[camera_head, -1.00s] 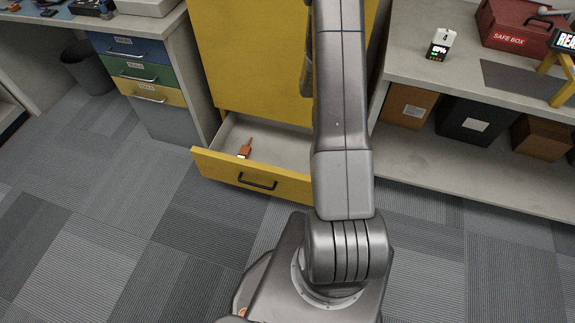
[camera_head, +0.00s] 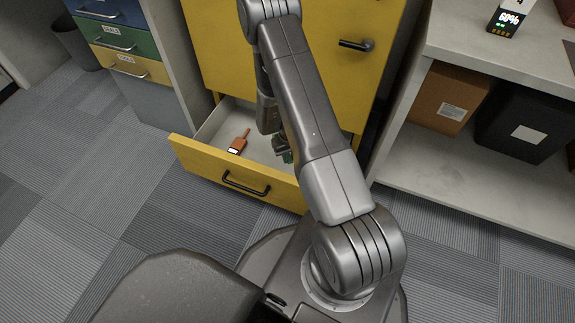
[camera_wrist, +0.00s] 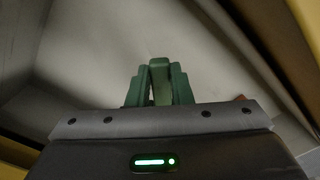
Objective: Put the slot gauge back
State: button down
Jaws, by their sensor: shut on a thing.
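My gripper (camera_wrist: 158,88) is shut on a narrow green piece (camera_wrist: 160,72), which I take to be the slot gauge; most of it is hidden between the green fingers. In the head view my gripper (camera_head: 283,150) is low at the open bottom drawer (camera_head: 212,130), right of the orange item, partly hidden by my arm. The wrist view shows the drawer's pale floor and walls around the fingers. I cannot tell whether the held piece touches the floor.
An orange item with a white end (camera_head: 238,142) lies in the drawer's left part. The drawer's yellow front (camera_head: 225,178) stands out from the yellow cabinet (camera_head: 352,75). A shelf with boxes (camera_head: 444,98) is at right, coloured drawers (camera_head: 125,42) at left. Carpet is clear in front.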

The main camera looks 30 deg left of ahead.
aim_at(288, 172)
notch_tip(288, 172, down, 11)
jog(key=b, duration=0.3)
jog(key=shift+a+r, duration=0.1)
jog(key=shift+a, duration=0.05)
jog(key=shift+b, duration=0.35)
jog(key=c, duration=1.3)
grip_release()
notch_tip(288, 172, up, 12)
jog(key=p, duration=0.4)
jog(key=shift+c, duration=0.5)
